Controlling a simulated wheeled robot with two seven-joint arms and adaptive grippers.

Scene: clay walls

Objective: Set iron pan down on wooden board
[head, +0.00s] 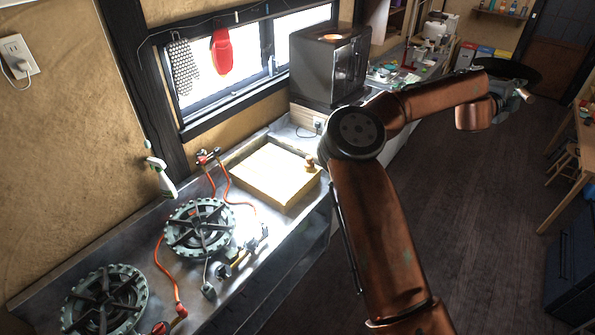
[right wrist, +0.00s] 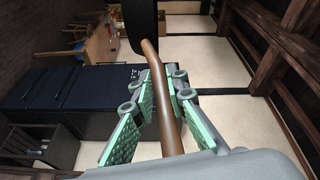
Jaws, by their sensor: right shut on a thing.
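The iron pan (head: 512,70) is a dark disc at the upper right of the head view, held out over the floor, well away from the counter. In the right wrist view its dark body (right wrist: 141,30) shows at the top, with a brown handle (right wrist: 158,75) running down between the fingers. My right gripper (head: 520,93) is shut on this handle, and its green-padded fingers (right wrist: 165,97) lie on both sides of it. The wooden board (head: 272,172), pale and thick, lies on the counter below the window, far left of the pan. My left gripper is not in view.
A small wooden knob-like object (head: 309,164) is at the board's right corner. Two round burners (head: 199,227) with orange hoses stand on the near counter. A dark oven-like box (head: 330,65) stands behind the board. A wooden table (head: 566,165) is at the right edge.

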